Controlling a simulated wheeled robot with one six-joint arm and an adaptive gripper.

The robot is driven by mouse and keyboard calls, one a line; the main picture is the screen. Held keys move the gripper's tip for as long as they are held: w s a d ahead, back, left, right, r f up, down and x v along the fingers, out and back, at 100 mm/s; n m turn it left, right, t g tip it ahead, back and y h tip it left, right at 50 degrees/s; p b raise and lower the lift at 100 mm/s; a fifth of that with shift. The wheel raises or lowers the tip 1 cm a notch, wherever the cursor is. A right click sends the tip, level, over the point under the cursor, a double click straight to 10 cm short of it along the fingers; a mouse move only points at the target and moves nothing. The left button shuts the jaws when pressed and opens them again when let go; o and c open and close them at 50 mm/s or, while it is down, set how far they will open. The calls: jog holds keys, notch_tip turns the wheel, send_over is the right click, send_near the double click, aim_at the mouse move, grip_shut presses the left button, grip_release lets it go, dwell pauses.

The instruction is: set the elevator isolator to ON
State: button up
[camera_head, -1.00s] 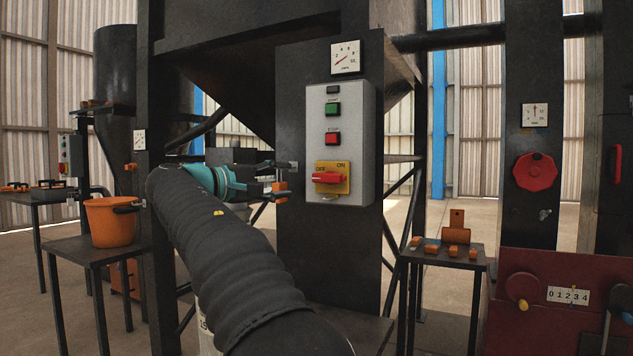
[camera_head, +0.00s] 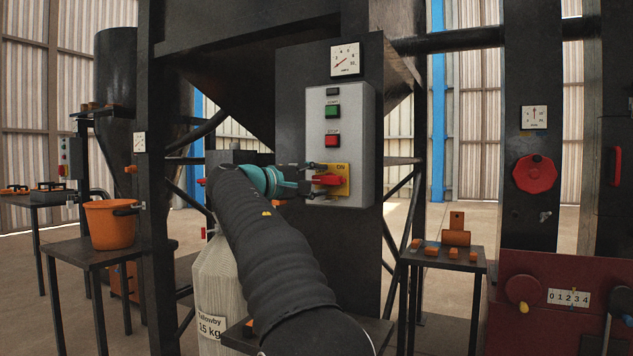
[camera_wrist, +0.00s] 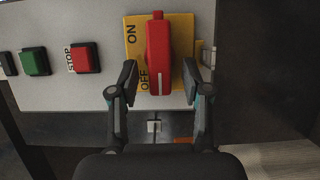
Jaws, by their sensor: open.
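The elevator isolator is a red rotary handle (camera_head: 326,180) on a yellow plate (camera_head: 341,188) marked ON and OFF, low on a grey control box (camera_head: 357,130). In the wrist view the red handle (camera_wrist: 158,55) lies along the OFF side, its white index line near the OFF lettering. My gripper (camera_head: 315,181) is open at the left of the plate. In the wrist view its fingertips (camera_wrist: 160,78) stand on either side of the handle's lower end. I cannot tell whether they touch it. My gripper partly covers the OFF side in the head view.
A green start button (camera_head: 333,111) and red stop button (camera_head: 332,141) sit above the isolator. An ammeter (camera_head: 345,60) is above the box. A side table (camera_head: 443,254) with orange parts stands right. A white sack (camera_head: 213,290) stands below my arm.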

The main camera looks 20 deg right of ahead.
grip_shut()
jog(key=shift+r+m+p, duration=0.15)
jog(key=shift+m+p, duration=0.15)
jog(key=shift+m, duration=0.1)
jog(key=shift+r+m+y+p, duration=0.35)
jog(key=shift+m+y+p, duration=0.45)
jog(key=shift+m, duration=0.4)
jog(key=m, duration=0.1)
jog(key=m+y+p, duration=0.1)
jog(key=m, duration=0.1)
jog(key=shift+s+d+r+m+y, duration=0.15)
jog(key=shift+s+r+m+y, duration=0.05)
jog(key=shift+m+y, duration=0.1)
jog(key=m+y, duration=0.1)
jog(key=m+t, duration=0.1)
jog(key=m, duration=0.1)
jog(key=shift+s+d+r+y, duration=0.2)
jog(key=shift+s+y, duration=0.1)
jog(key=shift+y, duration=0.1)
jog(key=m, duration=0.1)
jog(key=m+t+y+b, duration=0.1)
jog(key=m+t+b, duration=0.1)
jog(key=shift+s+d+m+y, duration=0.25)
jog(key=shift+s+m+y, duration=0.05)
